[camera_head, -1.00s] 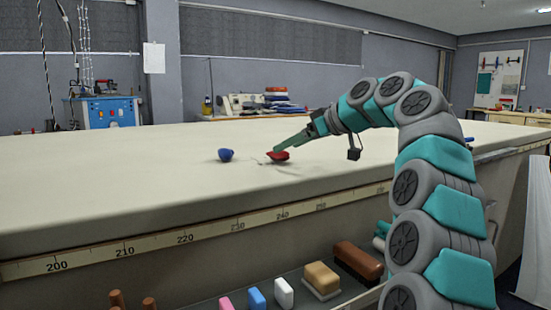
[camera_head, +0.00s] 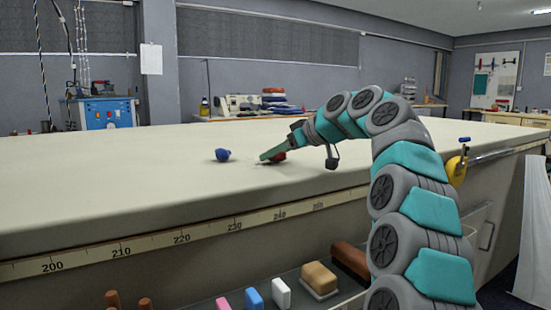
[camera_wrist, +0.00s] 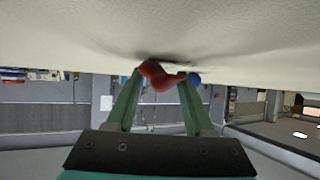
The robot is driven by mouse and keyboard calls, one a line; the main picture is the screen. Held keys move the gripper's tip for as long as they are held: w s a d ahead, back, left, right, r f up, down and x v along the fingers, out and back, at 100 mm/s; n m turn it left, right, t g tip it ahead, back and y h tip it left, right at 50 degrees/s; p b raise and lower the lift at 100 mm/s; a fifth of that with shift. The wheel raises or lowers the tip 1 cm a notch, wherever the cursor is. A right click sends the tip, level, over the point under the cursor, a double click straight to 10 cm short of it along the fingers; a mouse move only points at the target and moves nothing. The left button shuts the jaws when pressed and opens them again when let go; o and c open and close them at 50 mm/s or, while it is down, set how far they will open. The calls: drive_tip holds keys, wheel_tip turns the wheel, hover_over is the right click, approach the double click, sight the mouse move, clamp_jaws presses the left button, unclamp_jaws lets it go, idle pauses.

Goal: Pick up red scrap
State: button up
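The red scrap (camera_head: 279,157) lies on the pale cloth table (camera_head: 110,180), partly hidden behind a green finger of my gripper (camera_head: 265,157) in the head view. In the wrist view the red scrap (camera_wrist: 160,77) sits between the two fingertips of my gripper (camera_wrist: 163,80), close against the table surface. The fingers are spread apart, one on each side of the scrap. The left finger overlaps the scrap's edge, and I cannot tell whether either finger presses on it.
A ruler strip (camera_head: 182,238) runs along the table's front edge. Coloured blocks (camera_head: 281,293) lie on a shelf below. The table's left side is clear.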

clamp_jaws()
drive_tip(key=shift+r, duration=0.15)
